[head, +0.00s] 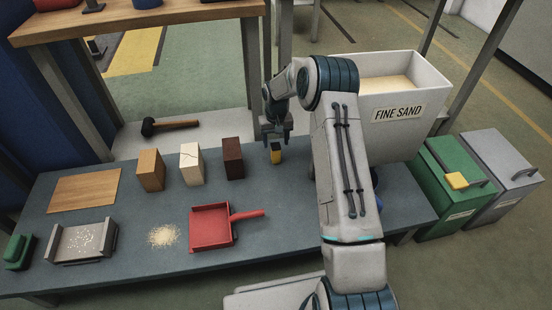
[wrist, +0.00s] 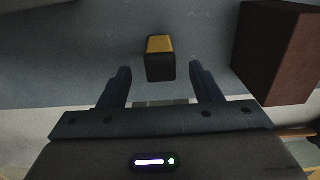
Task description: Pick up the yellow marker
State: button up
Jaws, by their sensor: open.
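The yellow marker (head: 276,155) is a small yellow block with a dark end, standing on the grey-blue table (head: 130,235) near its back edge. My gripper (head: 277,137) is just above and behind it in the head view. In the wrist view the marker (wrist: 160,58) shows its yellow face and black end, lying ahead of and between the two fingers. My gripper (wrist: 160,88) is open and empty there, and the marker appears apart from both fingers. My arm covers part of the table to the right.
A dark brown block (head: 233,158) stands left of the marker; it looms close at the right in the wrist view (wrist: 278,50). Cream (head: 191,164) and tan (head: 150,169) blocks stand farther left. A red dustpan (head: 212,227) lies in front. A white sand bin (head: 400,135) is behind right.

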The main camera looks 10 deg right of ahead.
aim_at(276, 145)
notch_tip(276, 145, down, 5)
jog(key=b, duration=0.3)
jog(key=shift+w+f, duration=0.15)
jog(key=c, duration=1.1)
